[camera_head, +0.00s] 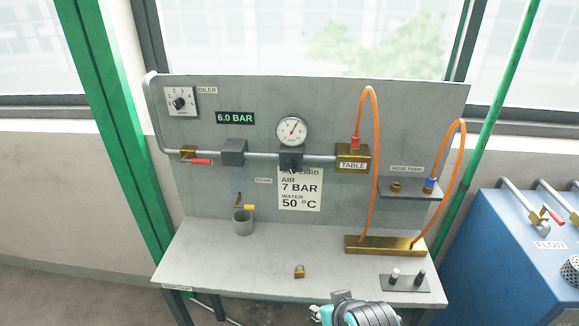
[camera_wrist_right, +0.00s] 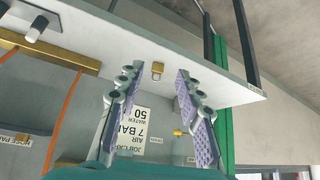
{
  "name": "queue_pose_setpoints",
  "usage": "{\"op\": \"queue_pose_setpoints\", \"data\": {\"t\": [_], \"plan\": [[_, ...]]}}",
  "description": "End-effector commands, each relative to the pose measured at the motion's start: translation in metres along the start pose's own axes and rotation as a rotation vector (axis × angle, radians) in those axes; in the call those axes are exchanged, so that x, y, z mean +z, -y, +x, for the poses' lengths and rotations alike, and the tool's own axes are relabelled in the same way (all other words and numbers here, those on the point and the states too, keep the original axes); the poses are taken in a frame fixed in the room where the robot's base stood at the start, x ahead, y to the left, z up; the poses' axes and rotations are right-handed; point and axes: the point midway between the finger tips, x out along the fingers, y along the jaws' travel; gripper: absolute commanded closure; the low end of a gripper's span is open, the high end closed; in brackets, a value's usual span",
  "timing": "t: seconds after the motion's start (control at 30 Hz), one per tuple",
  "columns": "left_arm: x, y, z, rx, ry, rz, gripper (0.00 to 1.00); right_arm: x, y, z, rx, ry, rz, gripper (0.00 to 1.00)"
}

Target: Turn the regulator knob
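The regulator is a dark block (camera_head: 291,154) on the grey pipe, below a round white gauge (camera_head: 292,131) with a red needle. Its dark knob (camera_head: 291,168) appears to sit at the block's underside, just above the card; its turn angle is too small to tell. A display (camera_head: 235,118) reads 6.0 BAR. The card (camera_head: 300,190) reads AIR 7 BAR, WATER 50 °C. My right gripper (camera_head: 342,297) is low at the bench's front edge, well below the knob. The right wrist view shows its fingers (camera_wrist_right: 150,110) spread apart with nothing between them. My left gripper is out of view.
A brass padlock (camera_head: 299,271) lies on the bench (camera_head: 205,262). A cup (camera_head: 242,223) stands under the drain tap. Orange hoses (camera_head: 373,180) loop to a brass manifold (camera_head: 385,246) at the right. A selector dial (camera_head: 180,102) is at upper left. The bench's left half is mostly clear.

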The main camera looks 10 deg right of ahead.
Motion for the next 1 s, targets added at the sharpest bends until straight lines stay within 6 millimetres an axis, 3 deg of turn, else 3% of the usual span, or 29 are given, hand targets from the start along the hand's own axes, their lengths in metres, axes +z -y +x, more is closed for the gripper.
{"op": "queue_pose_setpoints", "data": {"t": [0.03, 0.1, 0.17, 0.27, 0.4, 0.47, 0.6, 0.7, 0.83, 1.0], "plan": [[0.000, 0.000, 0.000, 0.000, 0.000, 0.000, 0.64, 0.000, 0.000, 0.000, 0.000, 0.000, 0.000, 0.59], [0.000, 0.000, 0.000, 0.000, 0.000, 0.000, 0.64, -0.002, -0.001, 0.000, 0.007, -0.002, -0.012, 0.41], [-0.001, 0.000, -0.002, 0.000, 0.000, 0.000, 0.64, -0.009, -0.006, 0.001, 0.033, -0.010, -0.050, 0.41], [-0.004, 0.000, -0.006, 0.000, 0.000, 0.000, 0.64, -0.037, -0.022, 0.005, 0.130, -0.040, -0.192, 0.41], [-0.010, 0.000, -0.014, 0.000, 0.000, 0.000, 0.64, -0.110, -0.045, 0.009, 0.358, -0.117, -0.546, 0.41], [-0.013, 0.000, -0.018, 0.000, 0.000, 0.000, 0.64, -0.147, -0.047, 0.010, 0.469, -0.156, -0.720, 0.41], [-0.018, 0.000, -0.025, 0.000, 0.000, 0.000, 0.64, -0.225, -0.029, 0.009, 0.716, -0.242, -1.106, 0.41], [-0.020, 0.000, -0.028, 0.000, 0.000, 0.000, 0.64, -0.263, -0.004, 0.008, 0.863, -0.290, -1.327, 0.41], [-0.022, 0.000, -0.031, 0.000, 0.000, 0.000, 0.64, -0.291, 0.025, 0.008, 0.995, -0.328, -1.515, 0.41], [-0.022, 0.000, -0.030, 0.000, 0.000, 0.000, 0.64, -0.304, 0.037, 0.010, 1.060, -0.342, -1.600, 0.41]]}}
